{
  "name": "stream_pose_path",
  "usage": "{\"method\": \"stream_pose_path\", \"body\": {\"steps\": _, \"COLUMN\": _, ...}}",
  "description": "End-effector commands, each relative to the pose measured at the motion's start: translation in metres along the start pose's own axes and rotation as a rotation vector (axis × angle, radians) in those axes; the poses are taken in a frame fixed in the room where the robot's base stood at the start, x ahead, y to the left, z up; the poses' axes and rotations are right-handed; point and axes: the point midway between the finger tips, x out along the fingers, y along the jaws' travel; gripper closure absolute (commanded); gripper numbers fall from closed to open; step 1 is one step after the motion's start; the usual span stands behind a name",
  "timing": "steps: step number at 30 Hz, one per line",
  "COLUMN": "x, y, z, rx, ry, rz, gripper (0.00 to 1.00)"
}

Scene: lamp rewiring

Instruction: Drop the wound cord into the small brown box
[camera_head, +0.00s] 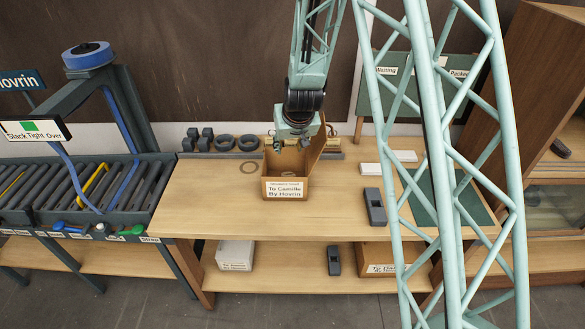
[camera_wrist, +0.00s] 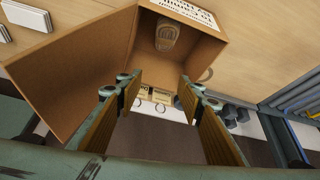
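The small brown box (camera_head: 284,189) stands on the workbench with its lid up and a white label on its front. In the wrist view the open box (camera_wrist: 122,45) shows from above. A grey-brown oval bundle with ridges (camera_wrist: 167,34) lies inside it; it looks like the wound cord, but it is too small to be sure. My gripper (camera_head: 297,143) is over the back part of the box. In the wrist view my gripper (camera_wrist: 160,90) has its two fingers wide apart, with nothing between them.
A thin ring (camera_head: 249,167) lies left of the box. Dark rings and blocks (camera_head: 224,142) stand at the bench's back edge. White blocks (camera_head: 371,169) and a dark grey device (camera_head: 375,206) lie to the right. A roller conveyor (camera_head: 90,187) adjoins on the left.

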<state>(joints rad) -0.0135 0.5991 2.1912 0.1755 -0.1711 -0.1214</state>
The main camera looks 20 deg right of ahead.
Motion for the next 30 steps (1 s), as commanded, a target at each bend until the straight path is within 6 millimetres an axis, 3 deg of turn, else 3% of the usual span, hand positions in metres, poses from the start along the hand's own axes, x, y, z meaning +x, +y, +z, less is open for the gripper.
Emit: {"method": "stream_pose_path", "body": {"steps": 30, "x": -0.08, "y": 0.0, "z": -0.001, "rx": 0.0, "ry": 0.001, "rz": 0.0, "gripper": 0.65}}
